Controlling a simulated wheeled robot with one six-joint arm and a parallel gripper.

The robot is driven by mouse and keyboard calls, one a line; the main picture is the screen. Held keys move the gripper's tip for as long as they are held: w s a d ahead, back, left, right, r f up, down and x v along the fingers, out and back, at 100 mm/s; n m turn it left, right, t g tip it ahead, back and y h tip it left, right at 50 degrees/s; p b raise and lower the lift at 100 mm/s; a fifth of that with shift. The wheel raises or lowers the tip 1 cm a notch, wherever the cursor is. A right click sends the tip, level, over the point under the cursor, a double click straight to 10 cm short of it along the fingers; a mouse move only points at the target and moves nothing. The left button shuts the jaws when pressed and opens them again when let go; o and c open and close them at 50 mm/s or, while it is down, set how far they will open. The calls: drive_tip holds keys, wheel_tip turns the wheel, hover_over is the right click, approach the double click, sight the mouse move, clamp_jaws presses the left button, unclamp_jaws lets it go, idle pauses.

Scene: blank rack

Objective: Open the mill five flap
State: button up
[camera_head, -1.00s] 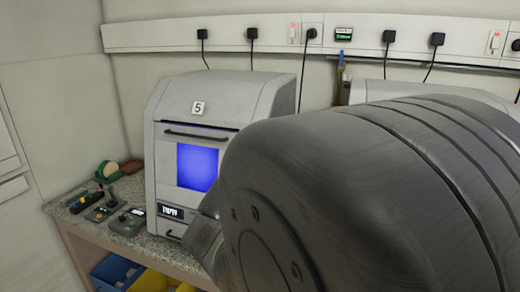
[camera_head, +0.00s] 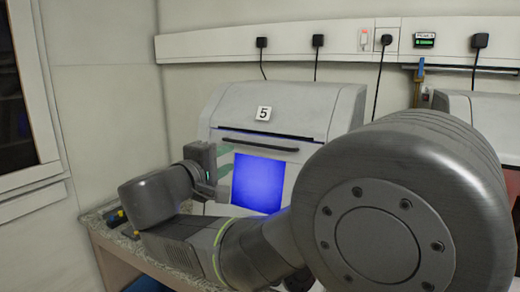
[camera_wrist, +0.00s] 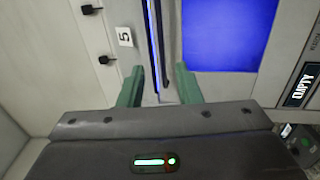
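Mill five (camera_head: 280,103) is a pale grey machine marked 5, standing on the bench. Its front flap (camera_head: 225,188) has a blue-lit window (camera_head: 258,183) and a dark bar handle (camera_head: 262,144) near the top. A blue-lit seam runs along the flap's upper edge; I cannot tell whether it is ajar. My gripper (camera_head: 224,162) is at the handle's left end, its green fingers apart. In the wrist view, my gripper (camera_wrist: 160,88) is open, with the dark handle (camera_wrist: 166,45) running towards the gap between the fingers; contact is not clear.
An "EMPTY" display (camera_wrist: 302,88) shows on the mill's front in the wrist view. Another machine (camera_head: 482,105) stands to the right. A socket trunking (camera_head: 220,45) with plugs and cables runs along the wall. My arm hides much of the bench.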

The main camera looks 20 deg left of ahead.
drive_tip(key=w+d+p, duration=0.1)
drive_tip(key=w, duration=1.2)
drive_tip(key=shift+f+p, duration=0.25)
drive_tip(key=shift+p, duration=0.15)
drive_tip(key=shift+d, duration=0.1)
clamp_jaws()
